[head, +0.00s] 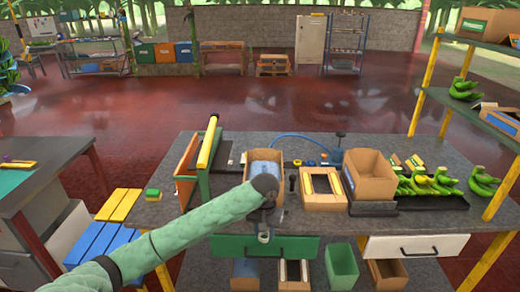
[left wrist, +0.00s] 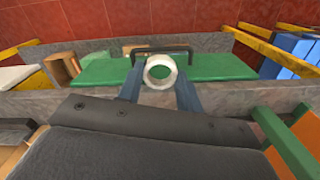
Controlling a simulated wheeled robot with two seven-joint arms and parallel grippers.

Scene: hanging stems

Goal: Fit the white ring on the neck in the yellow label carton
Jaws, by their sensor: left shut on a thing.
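My left gripper (head: 265,226) hangs over the front edge of the grey workbench, above the green drawer. In the left wrist view its blue-grey fingers (left wrist: 160,92) are shut on the white ring (left wrist: 160,86), whose open hole faces the camera. In the head view the ring shows only as a small pale shape below the wrist. A carton with a blue liner (head: 264,156) stands on the bench just behind my gripper, partly hidden by my arm. I cannot make out a yellow label or a neck on any carton. My right gripper is not in view.
On the bench, a low open carton (head: 323,201) and a taller carton (head: 371,188) stand to the right, then green bananas (head: 425,182). A green rack with a yellow bar (head: 207,145) stands left. A green drawer front (left wrist: 205,66) lies beyond the ring.

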